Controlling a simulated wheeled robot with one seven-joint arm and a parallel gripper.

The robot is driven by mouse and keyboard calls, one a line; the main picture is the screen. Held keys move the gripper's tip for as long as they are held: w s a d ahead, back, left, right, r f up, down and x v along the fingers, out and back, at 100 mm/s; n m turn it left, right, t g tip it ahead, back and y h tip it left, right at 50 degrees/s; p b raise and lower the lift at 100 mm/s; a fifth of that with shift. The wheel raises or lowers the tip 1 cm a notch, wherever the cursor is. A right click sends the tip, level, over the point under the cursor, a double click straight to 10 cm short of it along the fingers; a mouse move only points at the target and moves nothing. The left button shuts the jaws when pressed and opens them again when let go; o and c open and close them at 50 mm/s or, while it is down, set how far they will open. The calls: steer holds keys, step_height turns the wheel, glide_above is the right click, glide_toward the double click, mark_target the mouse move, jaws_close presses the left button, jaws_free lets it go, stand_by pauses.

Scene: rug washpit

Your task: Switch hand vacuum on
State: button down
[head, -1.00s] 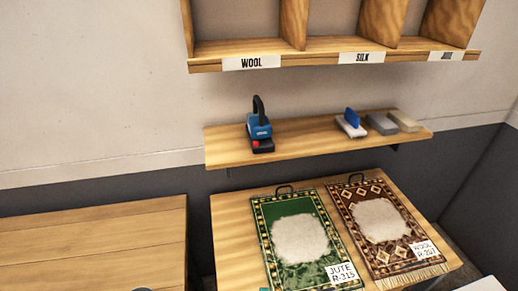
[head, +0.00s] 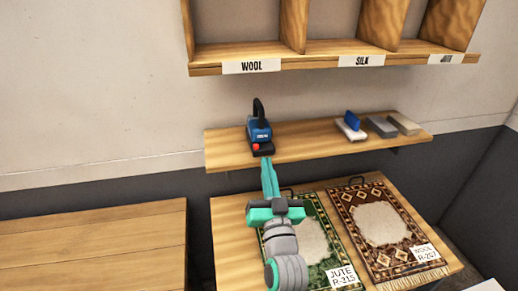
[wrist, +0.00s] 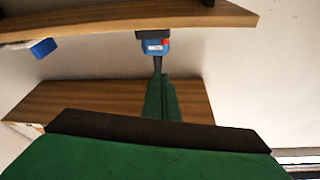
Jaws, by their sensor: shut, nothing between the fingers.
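The hand vacuum (head: 259,131) stands upright on the wooden wall shelf, blue with a black handle and dark base. A red button (head: 256,147) shows low on its front. My gripper (head: 267,160) is shut and empty, its teal fingers pointing at the vacuum's front just below the button. I cannot tell whether the tips touch it. In the wrist view, which looks upside down, the vacuum (wrist: 154,46) hangs beyond the shut green fingers (wrist: 160,76), with some red (wrist: 166,42) at its right edge.
The wall shelf (head: 310,140) also holds a blue-handled brush (head: 351,125) and blocks (head: 381,126) at right. Labelled cubbies (head: 300,62) hang above. A table below holds a green rug (head: 312,240), partly behind my arm, and a brown rug (head: 383,220). A bare wooden table (head: 90,240) stands left.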

mark_target(257, 136)
steer(key=shift+w+r, duration=0.15)
steer(key=shift+r, duration=0.25)
steer(key=x, duration=0.9)
steer(key=shift+w+a+r, duration=0.1)
steer(key=shift+w+r, duration=0.05)
steer(key=shift+w, duration=0.1)
steer(key=shift+w+a+f, duration=0.1)
steer(key=shift+f, duration=0.5)
steer(key=shift+a+f, duration=0.15)
steer(key=shift+f, duration=0.45)
steer(key=shift+a+f, duration=0.15)
steer(key=shift+f, duration=0.6)
